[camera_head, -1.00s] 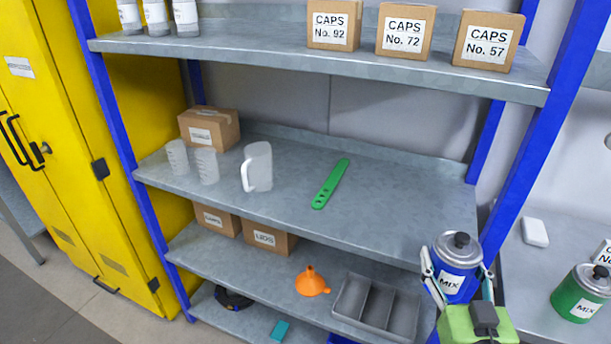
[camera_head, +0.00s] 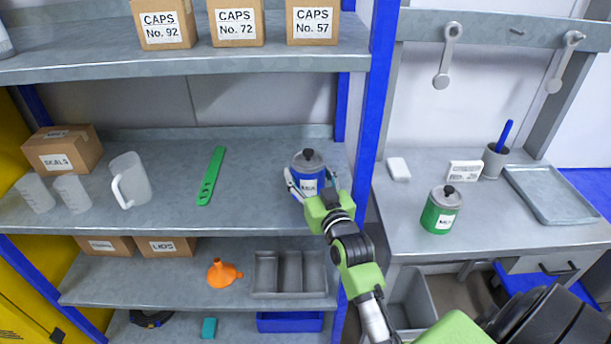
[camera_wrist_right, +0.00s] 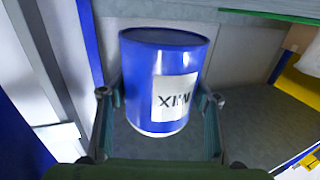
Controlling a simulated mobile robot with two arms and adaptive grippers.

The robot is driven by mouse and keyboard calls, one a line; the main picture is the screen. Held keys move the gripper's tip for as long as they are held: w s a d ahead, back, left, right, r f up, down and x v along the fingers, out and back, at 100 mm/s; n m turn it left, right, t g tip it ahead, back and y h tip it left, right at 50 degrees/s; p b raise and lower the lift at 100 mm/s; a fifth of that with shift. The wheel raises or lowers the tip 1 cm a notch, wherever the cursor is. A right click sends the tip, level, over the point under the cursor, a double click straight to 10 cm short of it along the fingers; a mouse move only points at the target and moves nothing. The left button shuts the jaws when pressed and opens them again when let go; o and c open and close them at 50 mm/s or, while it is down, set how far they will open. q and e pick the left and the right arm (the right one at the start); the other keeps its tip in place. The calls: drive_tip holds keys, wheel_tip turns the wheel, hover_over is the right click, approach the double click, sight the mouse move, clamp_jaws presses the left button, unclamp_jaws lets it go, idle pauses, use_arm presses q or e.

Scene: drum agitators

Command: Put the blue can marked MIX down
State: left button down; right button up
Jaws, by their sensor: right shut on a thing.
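The blue can marked MIX (camera_head: 309,178) is at the right end of the middle shelf (camera_head: 250,205), beside the blue rack post. It has a grey top with a black knob. My right gripper (camera_head: 308,190) is shut on it, one finger on each side. In the right wrist view the can (camera_wrist_right: 163,80) shows between the fingers (camera_wrist_right: 160,110), with its label turned to the right. It looks upright. I cannot tell whether its base touches the shelf. My left gripper is not in view.
The blue post (camera_head: 367,110) is close at right. A green can (camera_head: 441,210) stands on the right-hand bench (camera_head: 480,235).

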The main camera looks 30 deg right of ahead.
drive_tip(key=shift+x, duration=0.85)
drive_tip(key=shift+f+p, duration=0.45)
drive_tip(key=shift+f, duration=1.2)
drive_tip(key=o, duration=1.1)
drive_tip(key=shift+f, duration=0.3)
drive_tip(key=shift+c, duration=0.2)
drive_tip(key=shift+o, duration=0.7)
drive_tip(key=shift+r, duration=0.1)
drive_tip(key=shift+r, duration=0.15)
drive_tip(key=shift+s+a, duration=0.1)
drive_tip(key=shift+s, duration=0.35)
drive_tip(key=b+v, duration=0.1)
drive_tip(key=v, duration=0.5)
drive_tip(key=shift+s+b, duration=0.3)
drive_tip(key=shift+b, duration=0.05)
